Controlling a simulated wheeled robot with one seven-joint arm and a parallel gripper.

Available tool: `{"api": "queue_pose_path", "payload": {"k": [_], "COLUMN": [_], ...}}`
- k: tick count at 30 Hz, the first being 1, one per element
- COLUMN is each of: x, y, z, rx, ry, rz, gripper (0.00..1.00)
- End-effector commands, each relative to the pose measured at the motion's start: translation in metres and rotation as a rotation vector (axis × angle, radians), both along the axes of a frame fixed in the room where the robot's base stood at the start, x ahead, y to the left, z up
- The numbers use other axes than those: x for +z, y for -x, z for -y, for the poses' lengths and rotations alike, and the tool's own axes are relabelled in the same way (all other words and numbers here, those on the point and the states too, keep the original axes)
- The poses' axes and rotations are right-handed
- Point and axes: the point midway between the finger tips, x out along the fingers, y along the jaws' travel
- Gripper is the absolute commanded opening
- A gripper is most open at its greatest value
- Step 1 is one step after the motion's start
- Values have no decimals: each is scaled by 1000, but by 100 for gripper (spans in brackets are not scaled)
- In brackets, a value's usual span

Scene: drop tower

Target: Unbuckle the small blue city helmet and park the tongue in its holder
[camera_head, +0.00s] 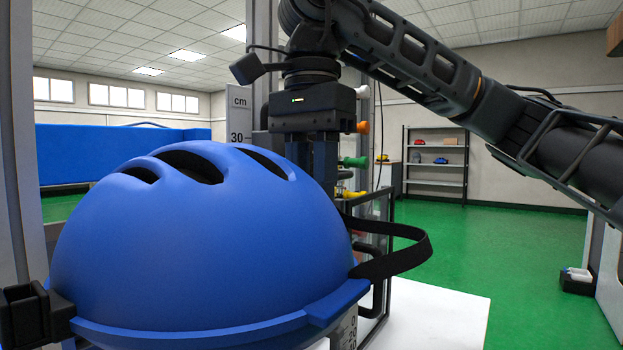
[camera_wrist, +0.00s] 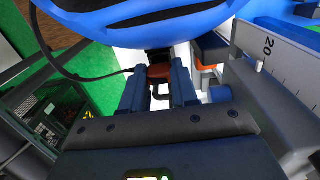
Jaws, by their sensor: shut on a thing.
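In the wrist view the helmet (camera_wrist: 150,22) spans the top. My gripper's fingers (camera_wrist: 158,88) are shut on a small red and black buckle part (camera_wrist: 160,71), which seems to be the tongue. A thin dark strap or cord runs left from it. I cannot make out the tongue holder.
A black clamp (camera_head: 30,315) stands at the helmet's left edge. A post with a cm scale (camera_head: 239,120) rises behind the helmet, close to my gripper. A white surface (camera_head: 440,310) lies at right. Green floor and a shelf (camera_head: 436,160) are farther back.

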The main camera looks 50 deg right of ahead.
Motion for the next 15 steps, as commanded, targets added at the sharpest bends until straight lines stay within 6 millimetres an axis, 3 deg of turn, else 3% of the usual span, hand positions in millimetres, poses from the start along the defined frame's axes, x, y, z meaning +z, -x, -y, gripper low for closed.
{"api": "queue_pose_path", "payload": {"k": [15], "x": [-3], "y": [0], "z": [0], "rx": [0], "ry": [0], "rz": [0], "gripper": [11]}}
